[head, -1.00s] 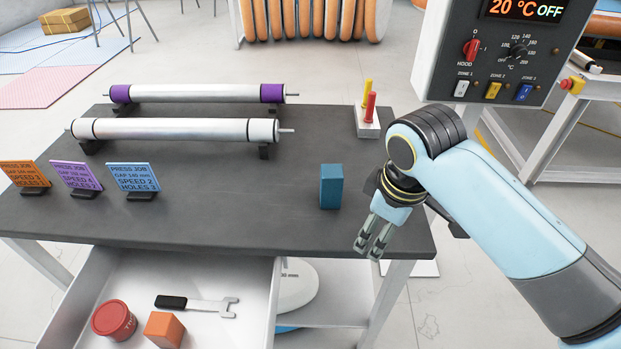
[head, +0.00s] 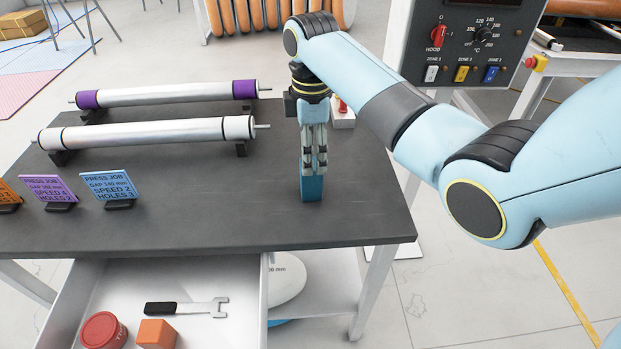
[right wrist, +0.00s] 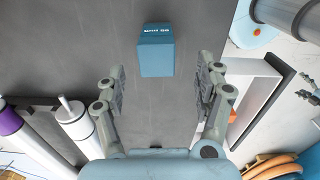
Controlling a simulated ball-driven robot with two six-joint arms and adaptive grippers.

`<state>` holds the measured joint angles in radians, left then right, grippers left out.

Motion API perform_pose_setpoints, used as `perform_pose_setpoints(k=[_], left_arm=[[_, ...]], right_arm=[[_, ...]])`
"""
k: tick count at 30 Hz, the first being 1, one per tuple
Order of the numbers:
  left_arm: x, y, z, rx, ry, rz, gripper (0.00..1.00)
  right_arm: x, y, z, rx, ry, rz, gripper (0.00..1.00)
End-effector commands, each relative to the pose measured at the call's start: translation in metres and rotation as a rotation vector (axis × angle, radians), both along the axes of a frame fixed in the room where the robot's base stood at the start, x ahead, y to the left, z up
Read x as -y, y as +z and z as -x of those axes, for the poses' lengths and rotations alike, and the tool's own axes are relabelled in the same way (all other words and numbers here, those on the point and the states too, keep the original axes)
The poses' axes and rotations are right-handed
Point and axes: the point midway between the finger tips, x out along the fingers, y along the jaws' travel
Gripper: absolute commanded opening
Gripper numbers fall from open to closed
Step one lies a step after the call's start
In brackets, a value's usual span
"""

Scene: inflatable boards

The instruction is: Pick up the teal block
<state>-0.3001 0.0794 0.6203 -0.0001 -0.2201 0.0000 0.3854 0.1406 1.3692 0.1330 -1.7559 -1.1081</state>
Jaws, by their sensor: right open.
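The teal block (head: 312,188) stands upright on the dark table (head: 250,225), right of the rollers. I cannot tell the exact gap between fingertips and block. My left gripper is not in view.
Two rollers, one with white ends (head: 150,133) and one with purple ends (head: 165,94), lie on supports to the left. Job cards (head: 110,186) stand at the left. An open drawer (head: 235,300) holds a wrench, red tin and orange block. A control box (head: 470,45) is at right.

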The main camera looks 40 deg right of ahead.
Motion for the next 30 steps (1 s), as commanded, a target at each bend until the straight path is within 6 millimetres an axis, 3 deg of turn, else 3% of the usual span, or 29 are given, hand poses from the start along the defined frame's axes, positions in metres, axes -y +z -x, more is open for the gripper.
perform_pose_setpoints(k=[15, 23, 30], left_arm=[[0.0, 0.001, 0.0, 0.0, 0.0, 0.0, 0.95], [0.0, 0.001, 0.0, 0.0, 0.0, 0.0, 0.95], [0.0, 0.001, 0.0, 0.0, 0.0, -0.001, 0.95]], right_arm=[[0.002, -0.062, -0.003, 0.0, -0.002, 0.0, 0.7], [0.002, -0.065, -0.003, 0.002, -0.002, 0.001, 0.7], [0.002, -0.064, -0.003, 0.002, -0.002, 0.001, 0.4]])
